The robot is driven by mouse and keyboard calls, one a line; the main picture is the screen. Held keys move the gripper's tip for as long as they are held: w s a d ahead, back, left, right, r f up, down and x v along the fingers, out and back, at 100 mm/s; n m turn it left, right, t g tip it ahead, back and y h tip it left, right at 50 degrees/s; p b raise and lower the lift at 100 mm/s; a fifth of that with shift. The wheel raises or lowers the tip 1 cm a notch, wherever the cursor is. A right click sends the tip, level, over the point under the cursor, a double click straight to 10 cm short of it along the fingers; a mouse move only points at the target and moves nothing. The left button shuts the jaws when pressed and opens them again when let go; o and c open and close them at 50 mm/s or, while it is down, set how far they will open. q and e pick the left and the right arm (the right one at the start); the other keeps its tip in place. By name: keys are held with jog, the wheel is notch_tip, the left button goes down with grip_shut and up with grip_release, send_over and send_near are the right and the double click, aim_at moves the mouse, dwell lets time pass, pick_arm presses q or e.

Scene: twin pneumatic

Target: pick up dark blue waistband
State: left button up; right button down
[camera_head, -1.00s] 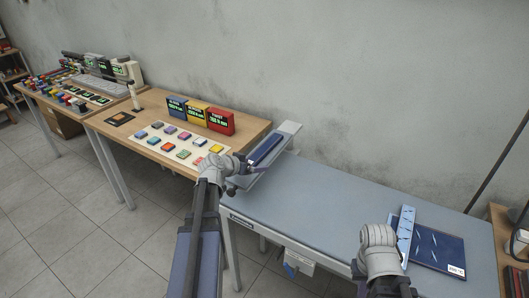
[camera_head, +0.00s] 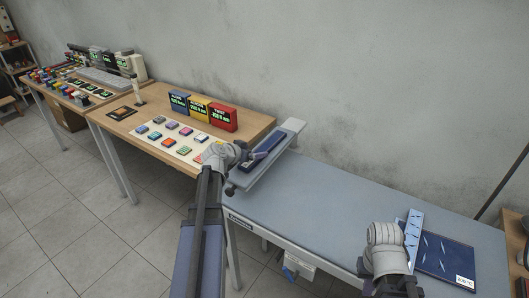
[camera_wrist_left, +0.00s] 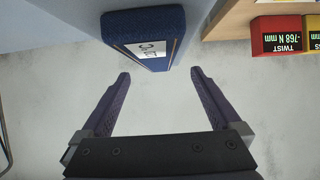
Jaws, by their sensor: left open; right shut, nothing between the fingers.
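The dark blue waistband (camera_head: 266,146) lies on a narrow grey raised stand (camera_head: 294,127) at the left end of the grey-blue table. In the left wrist view a dark blue padded piece (camera_wrist_left: 114,22) with a white label appears just beyond the fingertips, and I take it to be the waistband. My left gripper (camera_wrist_left: 160,74) is open, with nothing between its fingers; in the head view it is beside the near left side of the stand, its fingers mostly hidden. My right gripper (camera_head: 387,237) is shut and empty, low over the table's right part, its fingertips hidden.
A dark blue flat packet (camera_head: 447,256) and a light blue strip (camera_head: 413,231) lie by the right gripper. The wooden table (camera_head: 135,127) at left holds coloured blocks and blue, yellow and red display boxes (camera_head: 222,117). The grey-blue table's middle (camera_head: 320,205) is clear.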

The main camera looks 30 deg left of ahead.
aim_at(263, 148)
pick_arm(q)
jog(key=shift+w+d+f, duration=0.15)
jog(key=shift+w+f, duration=0.1)
jog(key=shift+w, duration=0.25)
jog(key=b+x, duration=0.2)
jog(key=x, duration=0.2)
jog(key=shift+w+d, duration=0.1)
jog(key=shift+d, duration=0.05)
jog(key=shift+r, duration=0.1)
jog(key=shift+c, duration=0.4)
grip_shut()
jog(key=shift+r, duration=0.1)
notch_tip(263, 148, up, 10)
jog(key=p, duration=1)
